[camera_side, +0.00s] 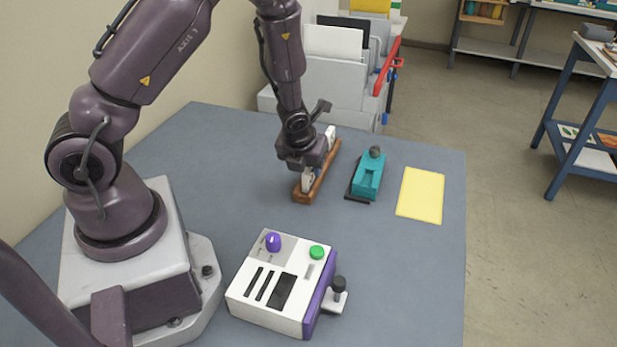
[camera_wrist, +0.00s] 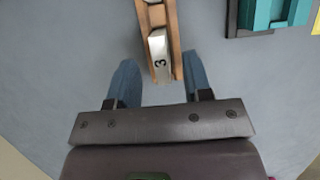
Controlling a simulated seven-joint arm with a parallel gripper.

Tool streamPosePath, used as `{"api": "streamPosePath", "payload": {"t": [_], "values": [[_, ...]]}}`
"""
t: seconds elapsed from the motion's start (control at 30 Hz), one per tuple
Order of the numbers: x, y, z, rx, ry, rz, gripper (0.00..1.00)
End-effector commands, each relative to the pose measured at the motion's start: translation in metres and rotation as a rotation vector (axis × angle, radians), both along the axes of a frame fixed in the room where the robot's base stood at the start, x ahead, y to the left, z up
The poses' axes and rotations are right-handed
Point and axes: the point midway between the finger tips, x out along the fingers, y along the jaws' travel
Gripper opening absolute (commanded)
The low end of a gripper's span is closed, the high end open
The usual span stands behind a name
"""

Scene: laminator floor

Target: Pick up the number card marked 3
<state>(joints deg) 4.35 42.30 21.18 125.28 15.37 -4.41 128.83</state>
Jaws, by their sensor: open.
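The number card marked 3 (camera_wrist: 159,58) is a pale metallic plate with a dark 3, set in a narrow brown wooden rack (camera_wrist: 174,30). The rack also shows in the side view (camera_side: 303,196), under my gripper, with pale cards in it. In the wrist view my gripper (camera_wrist: 159,64) is open. Its two blue fingers stand apart, one on each side of the rack's near end and the card, with gaps on both sides. In the side view my gripper (camera_side: 313,170) hides the middle of the rack. I cannot tell the fingertips' height against the card.
A teal device (camera_side: 368,178) on a dark base stands right of the rack. A yellow sheet (camera_side: 420,193) lies farther right. A white and purple control box (camera_side: 280,285) stands in front. The blue-grey tabletop (camera_side: 400,270) is clear between them. White bins (camera_side: 335,80) stand behind.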

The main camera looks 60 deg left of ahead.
Motion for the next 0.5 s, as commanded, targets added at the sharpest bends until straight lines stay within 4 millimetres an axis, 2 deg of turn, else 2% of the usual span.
{"api": "streamPosePath", "payload": {"t": [0.1,0.2,0.47,0.5], "values": [[0.005,0.005,-0.016,-0.001,0.003,0.001,0.46],[0.007,0.007,-0.023,0.000,0.001,0.001,0.46],[0.008,0.007,-0.024,0.000,0.000,0.000,0.46],[0.008,0.007,-0.024,0.000,0.000,0.000,0.39]]}}
